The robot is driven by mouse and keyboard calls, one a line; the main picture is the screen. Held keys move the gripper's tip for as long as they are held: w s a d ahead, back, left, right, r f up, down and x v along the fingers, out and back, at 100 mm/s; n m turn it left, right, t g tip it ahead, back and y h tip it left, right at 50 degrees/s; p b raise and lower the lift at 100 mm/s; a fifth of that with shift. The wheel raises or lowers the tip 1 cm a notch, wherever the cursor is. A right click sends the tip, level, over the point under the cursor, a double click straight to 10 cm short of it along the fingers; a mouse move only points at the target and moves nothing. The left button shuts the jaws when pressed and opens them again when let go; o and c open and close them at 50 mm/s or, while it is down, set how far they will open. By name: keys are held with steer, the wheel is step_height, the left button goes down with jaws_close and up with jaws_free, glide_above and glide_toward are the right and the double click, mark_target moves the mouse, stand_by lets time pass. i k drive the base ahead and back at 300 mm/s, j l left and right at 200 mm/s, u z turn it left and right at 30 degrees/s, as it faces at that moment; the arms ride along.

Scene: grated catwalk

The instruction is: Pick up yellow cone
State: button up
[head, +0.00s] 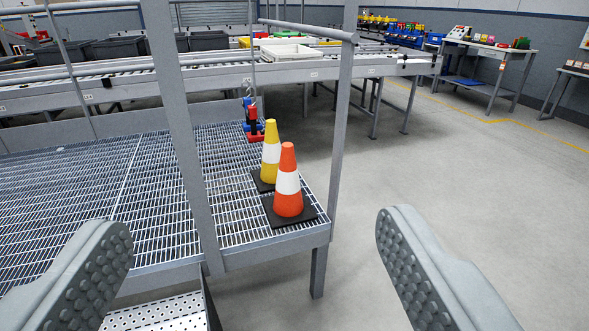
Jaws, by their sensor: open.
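The yellow cone (270,166) has a white band and a dark square base. It stands upright on the catwalk grating near its right end. An orange cone (289,206) with a white band stands in front of it and hides its lower right part and some of its base. My gripper (255,260) is open and empty, with its two studded fingers wide apart at the lower left and lower right. Both cones are beyond the fingertips, and neither finger touches them.
The grated catwalk (70,190) has an upright grey post (185,140) just left of the cones and another post (343,130) to their right. A red and blue object (254,122) hangs or stands behind the yellow cone. A perforated step (155,312) is below. Open floor (450,180) lies right.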

mark_target(264, 179)
steer(key=l, duration=0.9)
steer(key=i+l+u, duration=0.1)
steer(key=l, duration=0.25)
steer(key=i+l, duration=0.3)
steer(key=i+l+u, duration=0.15)
steer(key=l, duration=0.3)
steer(key=i+j+u, duration=0.1)
steer(key=i, duration=0.6)
steer(key=i+j+u, duration=0.1)
steer(key=i, duration=0.55)
steer(key=i+j, duration=0.4)
